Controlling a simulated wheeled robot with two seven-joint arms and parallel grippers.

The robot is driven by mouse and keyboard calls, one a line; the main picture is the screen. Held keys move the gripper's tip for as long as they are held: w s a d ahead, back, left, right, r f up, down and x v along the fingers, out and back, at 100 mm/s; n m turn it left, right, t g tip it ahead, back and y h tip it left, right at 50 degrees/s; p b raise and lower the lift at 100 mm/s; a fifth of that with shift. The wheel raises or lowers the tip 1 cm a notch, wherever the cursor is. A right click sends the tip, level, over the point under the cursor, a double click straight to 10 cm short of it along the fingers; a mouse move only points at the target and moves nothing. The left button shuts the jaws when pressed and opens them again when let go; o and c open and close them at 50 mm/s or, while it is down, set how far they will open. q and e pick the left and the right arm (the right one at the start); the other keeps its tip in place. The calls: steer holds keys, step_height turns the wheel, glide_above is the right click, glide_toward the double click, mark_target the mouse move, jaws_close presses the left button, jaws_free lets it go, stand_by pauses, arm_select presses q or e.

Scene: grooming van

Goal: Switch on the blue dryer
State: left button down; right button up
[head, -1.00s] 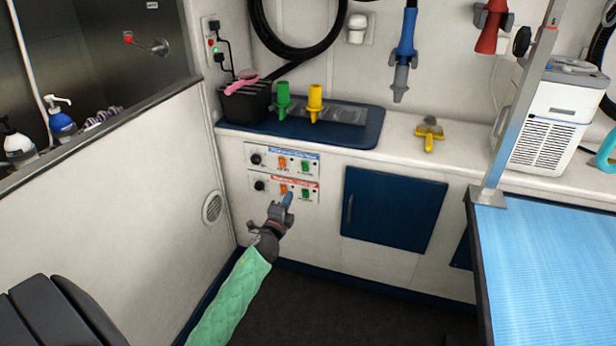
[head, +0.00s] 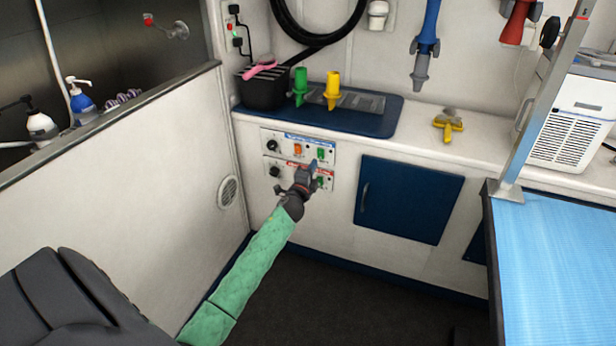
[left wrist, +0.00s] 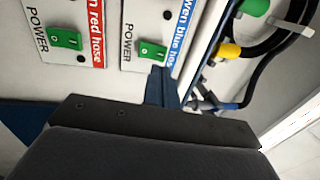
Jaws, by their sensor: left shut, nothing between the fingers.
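The upper control panel (head: 286,146) has a blue label strip, a black knob, an orange switch (head: 297,150) and a green switch (head: 320,154). In the left wrist view its green power switch (left wrist: 151,51) sits beside a strip reading "blue hose". The lower panel (head: 268,169) has a red strip and its own green power switch (left wrist: 66,40). My left gripper (head: 312,167) is shut and empty, just below the upper green switch; its blue fingertips (left wrist: 163,76) show close to that switch, contact unclear. It partly hides the lower panel. The blue dryer nozzle (head: 427,45) hangs on the wall. My right gripper is out of view.
A blue cupboard door (head: 410,198) is right of the panels. A blue-topped table (head: 555,250) stands at right.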

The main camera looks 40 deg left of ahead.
mark_target(320, 152)
arm_select(q)
steer(key=shift+x, duration=2.45)
